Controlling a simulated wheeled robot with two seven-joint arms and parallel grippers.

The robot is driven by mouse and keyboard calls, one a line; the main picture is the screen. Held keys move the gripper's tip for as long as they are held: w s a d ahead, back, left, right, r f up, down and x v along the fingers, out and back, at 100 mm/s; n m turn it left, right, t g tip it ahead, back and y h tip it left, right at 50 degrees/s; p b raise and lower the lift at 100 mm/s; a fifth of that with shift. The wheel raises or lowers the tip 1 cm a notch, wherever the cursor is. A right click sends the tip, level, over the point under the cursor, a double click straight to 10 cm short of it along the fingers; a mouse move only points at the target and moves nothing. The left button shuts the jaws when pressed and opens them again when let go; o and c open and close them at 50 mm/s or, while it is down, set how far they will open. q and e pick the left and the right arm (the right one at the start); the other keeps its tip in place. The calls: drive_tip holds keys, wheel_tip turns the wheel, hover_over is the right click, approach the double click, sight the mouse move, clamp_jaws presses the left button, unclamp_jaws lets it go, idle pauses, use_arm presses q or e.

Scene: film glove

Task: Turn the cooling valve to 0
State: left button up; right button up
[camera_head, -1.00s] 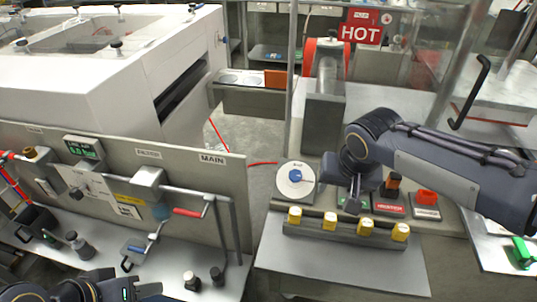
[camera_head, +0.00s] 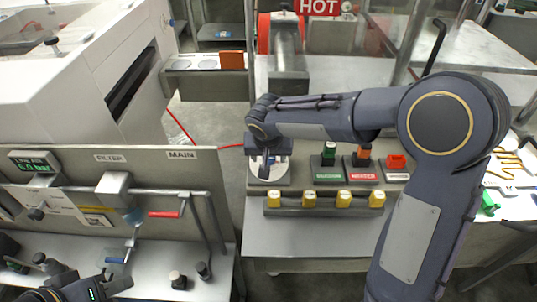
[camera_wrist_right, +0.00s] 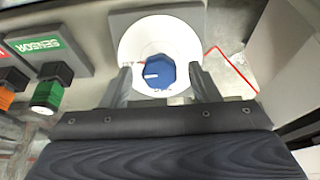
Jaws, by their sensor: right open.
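The cooling valve is a blue knob (camera_wrist_right: 159,72) with a white pointer line on a round white dial (camera_wrist_right: 140,36). In the head view the dial (camera_head: 258,172) is mostly covered by my right gripper (camera_head: 265,168). In the right wrist view my right gripper (camera_wrist_right: 160,85) is open, with one finger on each side of the blue knob. I cannot tell whether the fingers touch it. The dial's markings are too blurred to read.
A green sensor knob (camera_head: 329,153), an orange knob (camera_head: 362,155) and a red switch (camera_head: 396,162) stand right of the dial. A row of yellow knobs (camera_head: 343,198) lies in front. A panel with pipes and a red-handled lever (camera_head: 164,214) stands at left.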

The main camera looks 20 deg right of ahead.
drive_tip(key=c, duration=1)
drive_tip(key=shift+o, duration=0.2)
drive_tip(key=shift+n, duration=0.4)
drive_tip(key=n+b, duration=0.1)
drive_tip(key=n, duration=0.2)
drive_tip(key=shift+n+h, duration=0.3)
drive_tip(key=n, duration=0.4)
drive_tip(key=shift+a+n+h, duration=0.15)
drive_tip(key=shift+n+h, duration=0.15)
drive_tip(key=n, duration=0.4)
drive_tip(key=shift+t, duration=0.3)
drive_tip(key=n, duration=0.4)
drive_tip(key=shift+s+t+h, duration=0.1)
drive_tip(key=shift+t+h, duration=0.2)
drive_tip(key=shift+h, duration=0.1)
drive_tip(key=shift+n, duration=0.4)
